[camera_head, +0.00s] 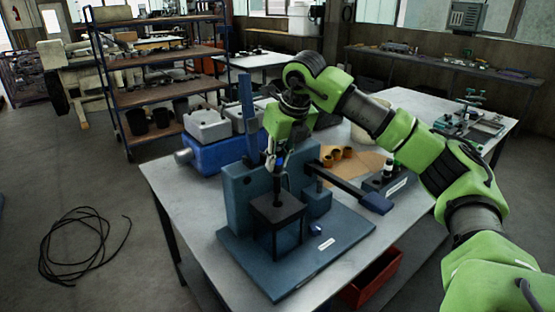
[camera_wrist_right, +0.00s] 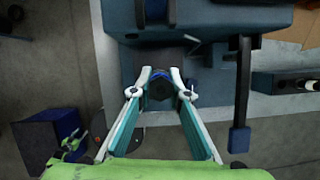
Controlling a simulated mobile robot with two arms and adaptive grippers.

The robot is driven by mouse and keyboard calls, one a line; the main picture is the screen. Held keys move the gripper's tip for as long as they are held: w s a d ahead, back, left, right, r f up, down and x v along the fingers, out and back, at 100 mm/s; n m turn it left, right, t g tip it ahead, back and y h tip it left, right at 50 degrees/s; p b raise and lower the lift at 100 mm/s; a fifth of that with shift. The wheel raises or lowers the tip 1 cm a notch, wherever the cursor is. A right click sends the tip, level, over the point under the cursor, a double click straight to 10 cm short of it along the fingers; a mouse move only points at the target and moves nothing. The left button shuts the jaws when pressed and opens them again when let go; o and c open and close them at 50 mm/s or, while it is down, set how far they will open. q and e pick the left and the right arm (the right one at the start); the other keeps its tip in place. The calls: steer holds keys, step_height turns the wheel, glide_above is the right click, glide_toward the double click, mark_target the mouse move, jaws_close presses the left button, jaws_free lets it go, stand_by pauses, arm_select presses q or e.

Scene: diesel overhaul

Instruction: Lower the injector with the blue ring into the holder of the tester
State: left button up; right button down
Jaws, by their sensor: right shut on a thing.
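My right gripper (camera_head: 279,160) is above the tester (camera_head: 238,200), pointing down. It is shut on the injector with the blue ring (camera_wrist_right: 158,92), whose ring and dark top show between the fingertips (camera_wrist_right: 161,82) in the right wrist view. In the head view the dark injector body (camera_head: 279,184) hangs roughly upright over the dark holder block (camera_head: 276,210) on the tester's blue base. Its lower end is at or close to the top of the holder; I cannot tell whether it is inside. My left gripper is not in view.
The tester's lever (camera_head: 352,189) sticks out to the right. Brownish cylinders (camera_head: 337,155) lie on a tan mat, near a dark rack (camera_head: 388,180). A red bin (camera_head: 374,278) is below the table's front edge.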

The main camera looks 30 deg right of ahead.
mark_target(280, 177)
steer(key=shift+d, duration=0.1)
stand_by(0.3)
steer(key=shift+f, duration=0.15)
steer(key=shift+f+b, duration=1.2)
steer(key=shift+f, duration=0.4)
steer(key=shift+f, duration=0.15)
steer(key=shift+f+b, duration=1.2)
steer(key=shift+f, duration=0.55)
